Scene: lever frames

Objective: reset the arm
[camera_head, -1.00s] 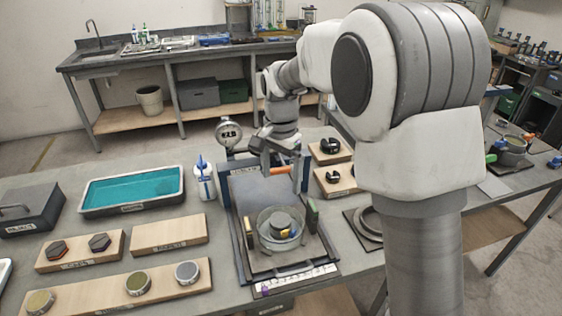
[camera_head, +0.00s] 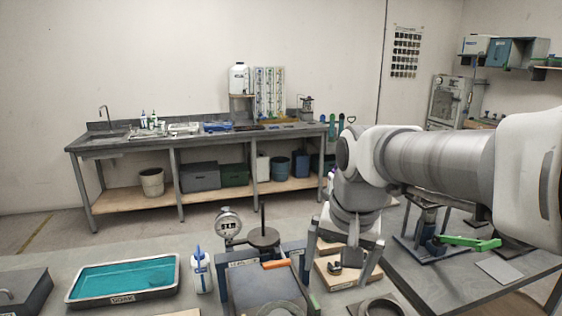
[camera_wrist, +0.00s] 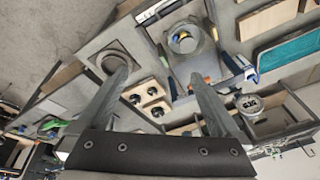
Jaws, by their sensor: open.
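My arm reaches in from the right side of the head view and ends in my gripper (camera_head: 335,280), fingers pointing down. The two fingers are well apart and nothing is between them. In the wrist view my gripper (camera_wrist: 156,77) is also open and empty, above the bench. In the head view it is right of the press-like fixture (camera_head: 262,290) with the orange handle, and in front of wooden blocks (camera_head: 340,272) with dark parts. I cannot tell whether the fingers touch anything.
A round dial gauge (camera_head: 229,222) stands behind the fixture, with a white bottle (camera_head: 201,270) and teal-filled tray (camera_head: 70,291) to its left. A ring-shaped part (camera_head: 382,307) lies right of the fixture. A green-handled device (camera_head: 470,243) stands on the right table.

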